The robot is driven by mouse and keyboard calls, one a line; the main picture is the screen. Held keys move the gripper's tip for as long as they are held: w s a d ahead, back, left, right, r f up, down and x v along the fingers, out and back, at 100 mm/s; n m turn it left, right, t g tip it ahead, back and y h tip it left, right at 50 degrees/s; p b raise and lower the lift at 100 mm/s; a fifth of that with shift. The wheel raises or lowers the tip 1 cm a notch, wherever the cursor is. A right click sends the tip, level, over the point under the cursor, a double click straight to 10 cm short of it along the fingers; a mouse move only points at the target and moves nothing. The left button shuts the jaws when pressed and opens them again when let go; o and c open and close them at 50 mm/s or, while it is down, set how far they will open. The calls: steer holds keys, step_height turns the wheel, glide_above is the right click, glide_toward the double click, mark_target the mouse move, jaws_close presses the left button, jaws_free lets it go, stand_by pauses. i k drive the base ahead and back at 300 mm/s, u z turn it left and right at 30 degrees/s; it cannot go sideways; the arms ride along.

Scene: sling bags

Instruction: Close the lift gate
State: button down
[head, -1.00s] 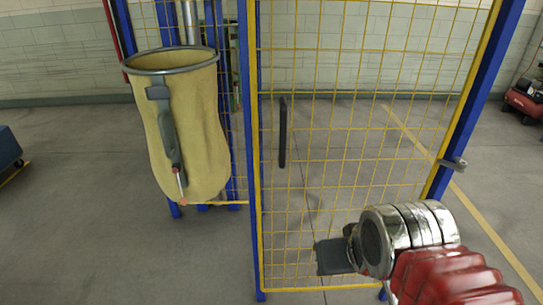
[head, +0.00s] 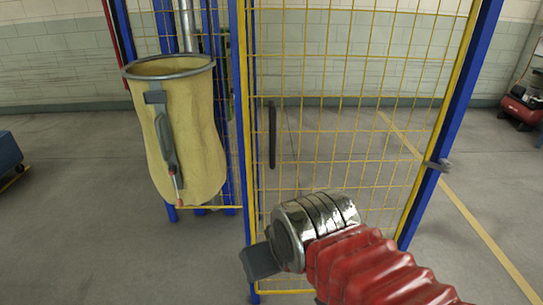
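The lift gate (head: 345,103) is a tall yellow wire-mesh panel with a blue upright along each side. A dark vertical handle (head: 272,135) is near its left edge. I cannot tell how far the gate stands open. My gripper (head: 258,262) is low in front of the gate's left part, below the handle and apart from it. Its dark end points left, and I cannot make out a gap between fingers. My silver wrist and red sleeve hide part of the gate's bottom.
A red machine (head: 522,108) is at the far right, and a blue object (head: 8,152) is at the left edge.

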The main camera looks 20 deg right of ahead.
mark_target(476, 5)
steer(key=z, duration=0.05)
steer(key=i, duration=1)
steer(key=u, duration=0.1)
